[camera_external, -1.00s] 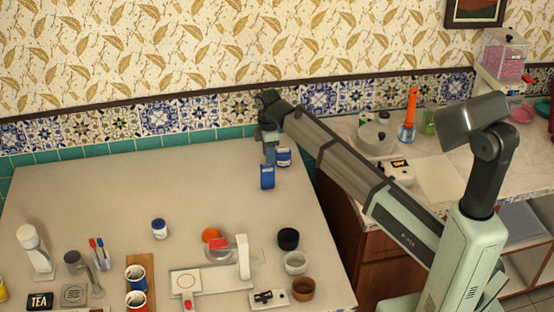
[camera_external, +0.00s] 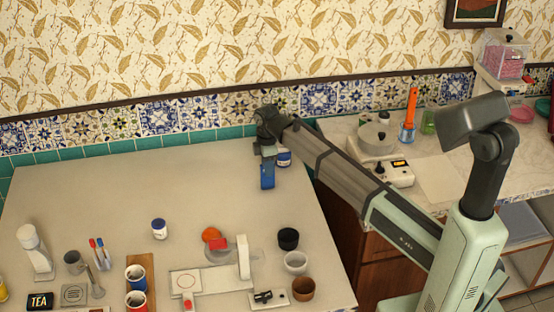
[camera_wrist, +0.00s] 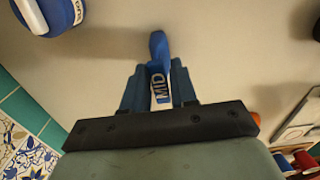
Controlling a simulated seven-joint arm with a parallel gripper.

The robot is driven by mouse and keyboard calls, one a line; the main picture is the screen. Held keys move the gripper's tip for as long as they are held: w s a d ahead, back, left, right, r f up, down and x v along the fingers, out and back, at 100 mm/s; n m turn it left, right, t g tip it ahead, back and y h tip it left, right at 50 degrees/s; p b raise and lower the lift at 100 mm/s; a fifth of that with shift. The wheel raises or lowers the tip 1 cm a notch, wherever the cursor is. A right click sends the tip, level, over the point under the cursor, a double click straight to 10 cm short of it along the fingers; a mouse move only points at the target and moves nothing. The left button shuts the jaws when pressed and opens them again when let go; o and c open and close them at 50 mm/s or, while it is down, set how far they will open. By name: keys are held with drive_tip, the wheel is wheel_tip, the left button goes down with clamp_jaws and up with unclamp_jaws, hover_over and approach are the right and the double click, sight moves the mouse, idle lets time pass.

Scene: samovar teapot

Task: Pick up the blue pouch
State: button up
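The blue pouch (camera_external: 267,178) stands upright on the counter near its back right, with a white label reading "MID" that shows in the wrist view (camera_wrist: 160,88). My gripper (camera_external: 267,152) is above and around it, pointing down. In the wrist view my gripper (camera_wrist: 158,80) has one finger on each side of the pouch, and both look to be against it. The fingers hide part of its sides. The pouch's lower end still looks to be at the counter.
A blue and white jar (camera_external: 284,158) stands close behind the pouch, and it also shows in the wrist view (camera_wrist: 48,15). Another blue-lidded jar (camera_external: 159,229), cups and bowls stand farther forward. The counter (camera_external: 120,190) left of the pouch is clear.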

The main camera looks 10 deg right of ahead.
clamp_jaws()
idle(0.3)
